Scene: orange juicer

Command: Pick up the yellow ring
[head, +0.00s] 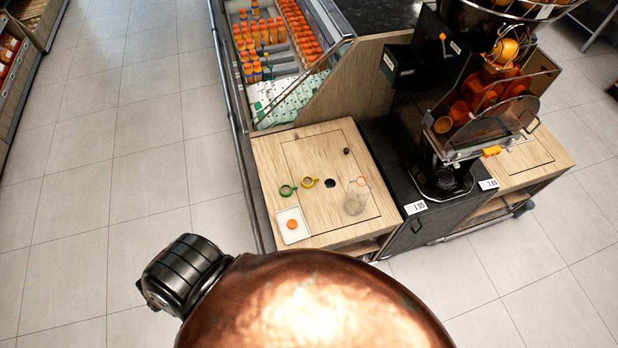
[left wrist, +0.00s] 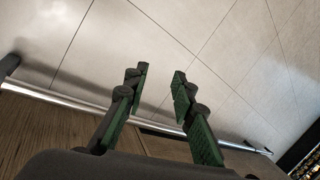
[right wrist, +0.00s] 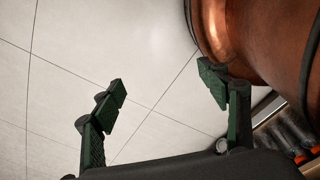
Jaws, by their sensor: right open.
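The yellow ring (head: 303,183) lies on the light wooden counter top in the head view, with a short handle towards the right. A green ring (head: 283,191) lies just left of it, close by. My left gripper (left wrist: 158,74) shows in the left wrist view with its fingers apart and nothing between them. My right gripper (right wrist: 162,80) shows in the right wrist view, also open and empty, above floor tiles. Neither gripper shows in the head view, and neither wrist view shows the yellow ring.
The wooden counter (head: 300,150) has a dark round hole (head: 330,183), a clear bottle (head: 356,198) with an orange rim, a small dark knob (head: 346,151) and a white tray (head: 292,225) holding an orange cap. The orange juicer (head: 485,100) stands right. A bottle case (head: 275,60) is behind.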

